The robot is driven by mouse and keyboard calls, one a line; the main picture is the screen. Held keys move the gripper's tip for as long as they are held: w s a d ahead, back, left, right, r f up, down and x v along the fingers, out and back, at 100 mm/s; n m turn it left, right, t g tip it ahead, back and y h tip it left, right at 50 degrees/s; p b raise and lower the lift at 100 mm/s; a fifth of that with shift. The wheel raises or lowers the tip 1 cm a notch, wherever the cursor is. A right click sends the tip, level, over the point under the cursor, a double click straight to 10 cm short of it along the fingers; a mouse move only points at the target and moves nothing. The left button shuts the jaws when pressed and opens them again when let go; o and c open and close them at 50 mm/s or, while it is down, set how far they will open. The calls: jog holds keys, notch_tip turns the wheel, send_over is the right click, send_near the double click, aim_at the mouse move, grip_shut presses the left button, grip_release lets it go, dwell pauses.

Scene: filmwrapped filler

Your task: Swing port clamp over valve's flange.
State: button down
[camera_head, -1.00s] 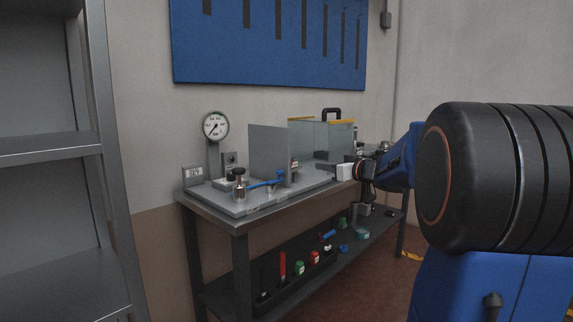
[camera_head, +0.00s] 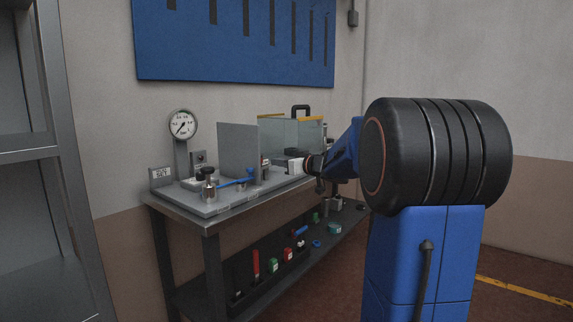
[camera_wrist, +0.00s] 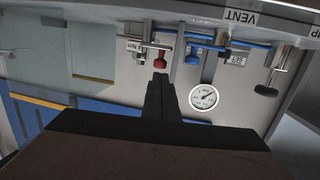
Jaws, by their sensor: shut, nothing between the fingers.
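A metal valve body (camera_head: 209,191) with a black knob (camera_head: 206,174) stands on the bench plate. A blue bar (camera_head: 237,183) runs rightward from near it to a small metal post. In the wrist view, upside down, blue bars (camera_wrist: 200,36) and the black knob (camera_wrist: 267,91) hang from the plate. A red knob (camera_wrist: 160,64) on a metal stem shows just beyond the fingertips. I cannot tell which part is the port clamp or the flange. My gripper (camera_wrist: 160,78) is shut and empty; in the head view (camera_head: 294,166) it is right of the grey panel.
An upright grey panel (camera_head: 238,151) divides the plate. A dial gauge (camera_head: 183,126) stands at the back left, and a clear box (camera_head: 283,136) stands behind my gripper. The lower shelf (camera_head: 228,301) holds several coloured items. A metal rack (camera_head: 38,150) is at far left.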

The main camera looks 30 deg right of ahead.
jog(key=x, duration=0.7)
jog(key=shift+a+r, duration=0.1)
jog(key=shift+a+h, duration=0.15)
jog(key=shift+h, duration=0.25)
jog(key=shift+w+a+m+h, duration=0.1)
jog(key=shift+a+m+h, duration=0.05)
jog(key=shift+m+h, duration=0.65)
